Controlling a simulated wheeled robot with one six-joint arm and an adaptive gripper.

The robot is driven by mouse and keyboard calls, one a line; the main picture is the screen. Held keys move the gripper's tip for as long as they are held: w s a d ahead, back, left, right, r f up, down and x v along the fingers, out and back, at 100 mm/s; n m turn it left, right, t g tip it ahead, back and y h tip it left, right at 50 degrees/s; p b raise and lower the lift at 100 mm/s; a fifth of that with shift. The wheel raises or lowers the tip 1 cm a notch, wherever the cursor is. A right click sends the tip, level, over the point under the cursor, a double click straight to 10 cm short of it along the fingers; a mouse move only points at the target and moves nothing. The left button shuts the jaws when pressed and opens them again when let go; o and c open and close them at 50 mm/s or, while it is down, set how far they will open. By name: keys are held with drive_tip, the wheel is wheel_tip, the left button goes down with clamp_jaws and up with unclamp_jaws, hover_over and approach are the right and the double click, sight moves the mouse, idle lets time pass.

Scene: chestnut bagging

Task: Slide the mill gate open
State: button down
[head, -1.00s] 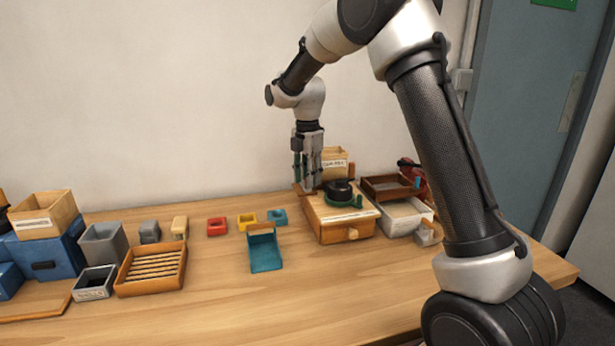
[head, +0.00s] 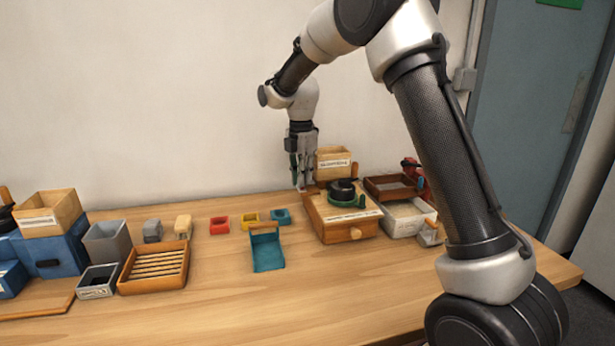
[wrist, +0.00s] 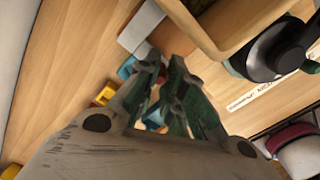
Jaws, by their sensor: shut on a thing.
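The mill (head: 345,229) is a wooden box with a black round top in a green ring and a wooden knob on its front. In the wrist view its black top (wrist: 285,48) is at the upper right. My gripper (head: 302,186) points down at the mill's back left corner. In the wrist view my gripper (wrist: 165,70) has its dark green fingers close together, shut on the mill gate at their tips. The fingers hide the gripped part. A pale grey plate (wrist: 142,28) lies just beyond the tips; I cannot tell whether it is part of the gate.
A labelled wooden box (head: 333,163) stands close behind the mill. A brown tray (head: 392,187) and a white bin (head: 405,221) are to its right. A teal scoop (head: 267,252) and small red, yellow and blue trays (head: 250,218) lie left. The front tabletop is clear.

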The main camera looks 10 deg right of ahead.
drive_tip(key=c, duration=1.5)
unclamp_jaws()
drive_tip(key=shift+a, duration=0.3)
drive_tip(key=shift+o, duration=0.2)
wheel_tip(320, 180, up, 12)
